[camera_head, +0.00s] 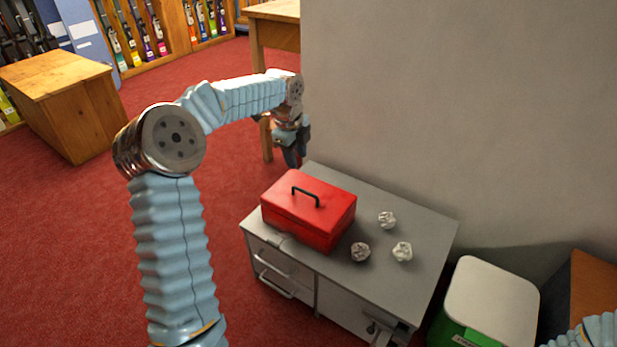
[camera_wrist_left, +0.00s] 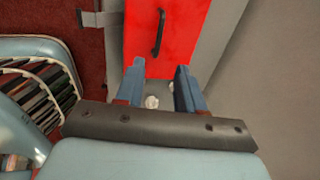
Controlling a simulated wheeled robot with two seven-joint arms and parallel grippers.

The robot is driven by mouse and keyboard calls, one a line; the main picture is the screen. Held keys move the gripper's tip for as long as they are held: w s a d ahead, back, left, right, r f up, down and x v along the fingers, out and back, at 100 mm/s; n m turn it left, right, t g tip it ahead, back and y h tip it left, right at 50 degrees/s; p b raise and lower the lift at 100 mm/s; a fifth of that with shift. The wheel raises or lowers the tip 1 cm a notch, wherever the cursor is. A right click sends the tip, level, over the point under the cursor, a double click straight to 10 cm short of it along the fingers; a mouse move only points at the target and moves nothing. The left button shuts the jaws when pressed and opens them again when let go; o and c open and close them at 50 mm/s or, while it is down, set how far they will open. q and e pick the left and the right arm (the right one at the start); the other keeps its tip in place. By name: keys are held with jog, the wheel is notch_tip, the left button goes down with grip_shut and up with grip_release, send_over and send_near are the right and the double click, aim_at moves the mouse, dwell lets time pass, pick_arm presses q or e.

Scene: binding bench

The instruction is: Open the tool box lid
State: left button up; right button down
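The red tool box (camera_head: 308,210) stands on the grey cabinet with its lid shut. A black handle (camera_head: 306,196) is on top of the lid. The box (camera_wrist_left: 165,25) and its handle (camera_wrist_left: 159,33) also show in the left wrist view, beyond my fingertips. My left gripper (camera_head: 293,158) hangs near the cabinet's far left corner, behind the box and apart from it. In the left wrist view its two fingers (camera_wrist_left: 161,75) are spread, with nothing held. My right gripper is out of view; only part of the right arm shows at the lower right.
The grey cabinet (camera_head: 424,226) stands against a plain wall (camera_head: 450,90). Several crumpled paper balls (camera_head: 387,219) lie right of the box; a pale ball (camera_wrist_left: 152,101) shows between my fingers in the wrist view. A white-lidded green bin (camera_head: 490,295) stands at the right.

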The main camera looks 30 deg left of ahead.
aim_at(303, 190)
pick_arm(q)
jog(key=f, duration=0.4)
jog(key=w+f, duration=0.1)
jog(key=f, duration=0.3)
jog(key=w+f, duration=0.1)
jog(key=f, duration=0.4)
jog(key=shift+w+d, duration=0.1)
jog(key=shift+w, duration=0.15)
grip_shut()
